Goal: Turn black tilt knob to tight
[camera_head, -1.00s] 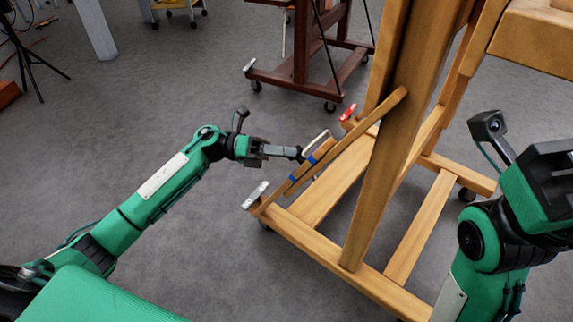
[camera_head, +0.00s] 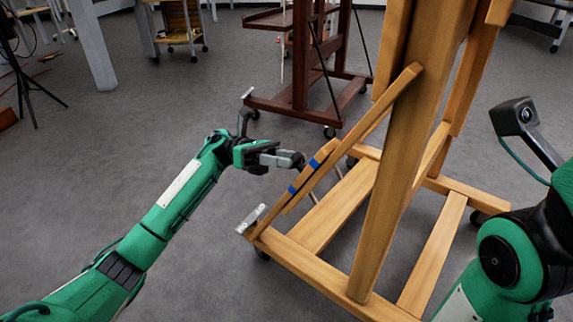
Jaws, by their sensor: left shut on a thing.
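The wooden easel (camera_head: 404,165) stands right of centre, with a slanted wooden brace (camera_head: 345,145) carrying blue bands along its lower left side. My left gripper (camera_head: 284,159) reaches in from the left to the upper left side of this brace. Its fingers are shut on a small dark piece at their tips, which looks like the black tilt knob (camera_head: 299,161). The fingers hide most of it, so its rotation cannot be read. My right arm shows at the right edge, but its gripper is out of the picture.
The easel's wooden base on casters fills the lower middle, with a metal bracket (camera_head: 251,219) at its left corner. A dark red-brown easel (camera_head: 302,90) stands behind. A black tripod (camera_head: 22,70) stands at the far left. Grey floor left of the easel is clear.

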